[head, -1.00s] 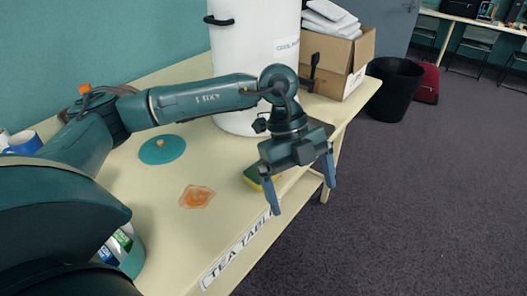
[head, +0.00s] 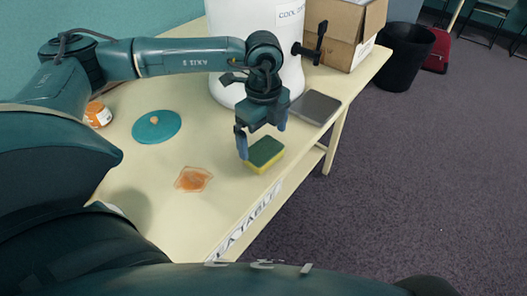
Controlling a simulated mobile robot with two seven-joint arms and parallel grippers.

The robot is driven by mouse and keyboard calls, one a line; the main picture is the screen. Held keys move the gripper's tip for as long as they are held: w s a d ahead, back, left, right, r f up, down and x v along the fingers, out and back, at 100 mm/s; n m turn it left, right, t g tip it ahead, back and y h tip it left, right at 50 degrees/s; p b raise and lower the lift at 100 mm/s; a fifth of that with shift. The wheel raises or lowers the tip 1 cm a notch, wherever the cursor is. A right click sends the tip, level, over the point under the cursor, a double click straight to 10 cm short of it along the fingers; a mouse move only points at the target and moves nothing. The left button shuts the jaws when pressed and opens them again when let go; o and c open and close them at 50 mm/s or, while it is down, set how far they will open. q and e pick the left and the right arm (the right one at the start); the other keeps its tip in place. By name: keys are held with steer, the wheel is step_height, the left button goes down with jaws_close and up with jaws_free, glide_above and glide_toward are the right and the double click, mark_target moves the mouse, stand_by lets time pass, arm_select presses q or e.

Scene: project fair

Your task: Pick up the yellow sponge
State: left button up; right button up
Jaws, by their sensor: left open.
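The yellow sponge (head: 264,155) has a green top layer and lies on the cream table near its front edge. My left gripper (head: 262,142) is open, with its blue fingers pointing down, just above and behind the sponge. One finger shows at the sponge's left end and the other near its far right side. I cannot tell whether the fingers touch it. My right gripper is not in view.
A white cooler (head: 228,35), a grey flat slab (head: 315,107) and a cardboard box (head: 342,32) stand farther back. A black bin (head: 404,57) is on the floor.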

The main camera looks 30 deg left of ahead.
mark_target(263, 149)
arm_select(q)
step_height(263, 149, down, 5)
steer(key=shift+p, duration=0.55)
steer(key=shift+c, duration=0.6)
steer(key=c, duration=0.8)
